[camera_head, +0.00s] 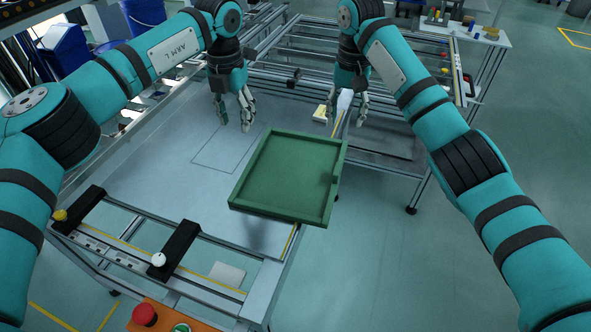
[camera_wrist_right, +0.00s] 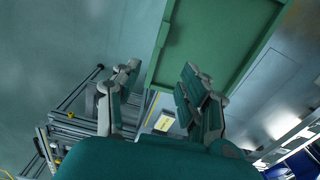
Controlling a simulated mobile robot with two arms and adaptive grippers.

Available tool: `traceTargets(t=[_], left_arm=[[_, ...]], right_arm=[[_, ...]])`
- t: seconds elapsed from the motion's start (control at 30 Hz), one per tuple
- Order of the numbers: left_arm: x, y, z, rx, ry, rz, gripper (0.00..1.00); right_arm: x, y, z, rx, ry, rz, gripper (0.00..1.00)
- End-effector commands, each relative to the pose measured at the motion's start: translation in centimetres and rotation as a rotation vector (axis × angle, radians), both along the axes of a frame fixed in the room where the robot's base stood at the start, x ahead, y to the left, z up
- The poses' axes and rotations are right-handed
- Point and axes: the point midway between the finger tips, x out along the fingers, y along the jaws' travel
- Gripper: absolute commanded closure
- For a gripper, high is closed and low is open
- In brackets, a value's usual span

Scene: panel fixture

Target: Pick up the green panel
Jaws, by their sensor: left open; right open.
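The green panel (camera_head: 287,173) is a flat square with a raised rim. It lies on the metal-framed table, its right side reaching past the yellow-lined edge. In the right wrist view the panel (camera_wrist_right: 215,45) fills the upper middle, beyond the fingers. My left gripper (camera_head: 234,118) is open and empty, above the table to the upper left of the panel. My right gripper (camera_head: 349,115) is open and empty, near the panel's far right corner and apart from it.
The table top (camera_head: 170,170) is bare left of the panel. A small yellow block (camera_head: 320,113) lies beyond the panel. Black blocks (camera_head: 175,248) sit on the near rail. A red button (camera_head: 145,314) is at the front. Open floor (camera_head: 400,250) lies to the right.

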Motion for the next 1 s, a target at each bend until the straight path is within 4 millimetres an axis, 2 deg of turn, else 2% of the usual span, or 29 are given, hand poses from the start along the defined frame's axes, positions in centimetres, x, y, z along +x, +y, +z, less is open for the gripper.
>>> traceTargets(t=[0.17,0.7,0.9,1.0], left_arm=[[-0.1,0.0,-2.3,0.0,0.004,0.0,0.58],[-0.1,0.0,-12.9,0.001,0.005,0.001,0.58],[0.0,0.0,-15.8,0.0,0.002,0.001,0.58],[-0.1,0.0,-16.6,0.001,0.002,0.0,0.58]], right_arm=[[-0.1,0.0,-2.3,0.001,0.004,0.001,0.57],[-0.1,0.0,-12.9,-0.001,0.004,-0.001,0.57],[-0.1,0.0,-15.8,0.0,0.003,-0.001,0.57],[0.0,0.0,-16.6,0.0,0.002,0.0,0.57]])
